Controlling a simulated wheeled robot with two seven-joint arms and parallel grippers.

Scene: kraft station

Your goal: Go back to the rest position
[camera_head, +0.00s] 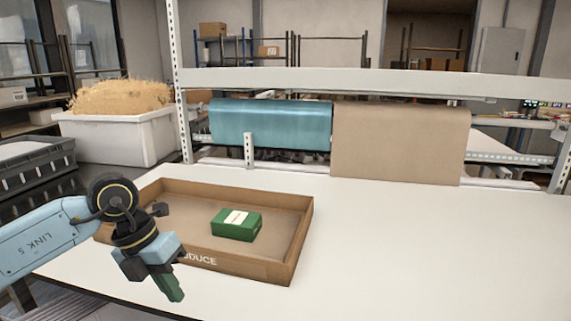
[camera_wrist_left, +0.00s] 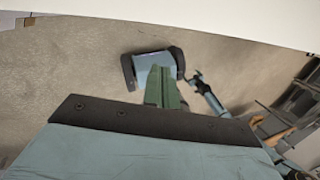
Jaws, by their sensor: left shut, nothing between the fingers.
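My left gripper (camera_head: 174,292) is in the lower left of the head view, in front of the near left part of a cardboard tray (camera_head: 300,215). Its green fingers are together with nothing between them. In the left wrist view the same fingers (camera_wrist_left: 161,88) point out over the grey floor, with a white table edge along the top. A green box (camera_head: 236,225) with a pale label lies in the tray, apart from the gripper. My right gripper does not show in the head view.
The white table (camera_head: 420,250) is clear to the right of the tray. Teal (camera_head: 270,125) and brown (camera_head: 400,140) paper rolls hang from a rack behind it. A white bin (camera_head: 115,135) of straw-like filling and dark crates (camera_head: 35,175) stand at the left.

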